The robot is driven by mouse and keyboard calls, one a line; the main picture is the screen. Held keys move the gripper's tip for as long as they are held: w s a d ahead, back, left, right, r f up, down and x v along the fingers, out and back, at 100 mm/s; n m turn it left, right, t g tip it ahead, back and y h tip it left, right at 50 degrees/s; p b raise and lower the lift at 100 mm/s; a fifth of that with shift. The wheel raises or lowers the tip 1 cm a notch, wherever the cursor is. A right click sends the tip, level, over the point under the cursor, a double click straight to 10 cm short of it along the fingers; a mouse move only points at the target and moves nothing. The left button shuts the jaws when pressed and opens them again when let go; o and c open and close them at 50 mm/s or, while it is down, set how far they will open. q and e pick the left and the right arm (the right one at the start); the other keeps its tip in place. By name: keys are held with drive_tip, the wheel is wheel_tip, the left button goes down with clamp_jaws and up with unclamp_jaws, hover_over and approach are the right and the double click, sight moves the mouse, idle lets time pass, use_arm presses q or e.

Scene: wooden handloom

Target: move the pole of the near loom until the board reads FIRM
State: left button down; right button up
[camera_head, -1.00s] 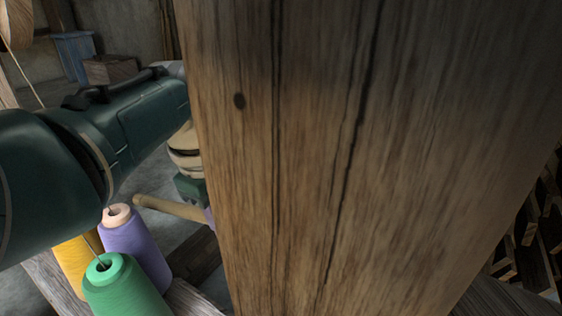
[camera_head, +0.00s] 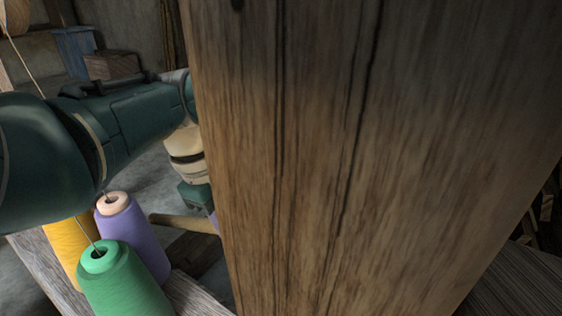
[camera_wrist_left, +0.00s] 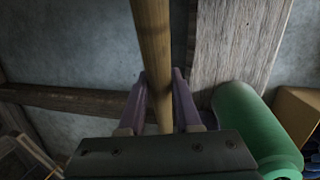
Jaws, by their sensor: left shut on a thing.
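The pole (camera_head: 180,222) is a round, light wooden rod. In the head view its left end sticks out behind the big post, beside the thread spools. In the left wrist view the pole (camera_wrist_left: 152,50) runs down from the top edge to between the purple fingers of my left gripper (camera_wrist_left: 163,88), which is shut on it. In the head view the post hides most of this gripper and the rest of the pole. My right gripper is not in view. The board and its reading are not in view.
A thick wooden post (camera_head: 350,160) fills the middle and right of the head view, very close. Green (camera_head: 125,285), purple (camera_head: 135,240) and yellow (camera_head: 68,245) thread spools stand below my left arm. A blue box (camera_head: 75,50) and a wooden box (camera_head: 112,65) stand farther back.

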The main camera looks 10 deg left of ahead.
use_arm(q)
drive_tip(key=shift+d+f, duration=0.15)
drive_tip(key=shift+f, duration=0.5)
drive_tip(key=shift+s, duration=0.3)
drive_tip(key=shift+w, duration=0.1)
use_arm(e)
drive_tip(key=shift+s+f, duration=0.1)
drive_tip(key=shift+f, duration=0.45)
use_arm(q)
drive_tip(key=c, duration=1.1)
unclamp_jaws()
drive_tip(key=o, duration=0.5)
drive_tip(key=shift+d, duration=0.15)
drive_tip(key=shift+w, duration=0.1)
drive_tip(key=shift+r, duration=0.1)
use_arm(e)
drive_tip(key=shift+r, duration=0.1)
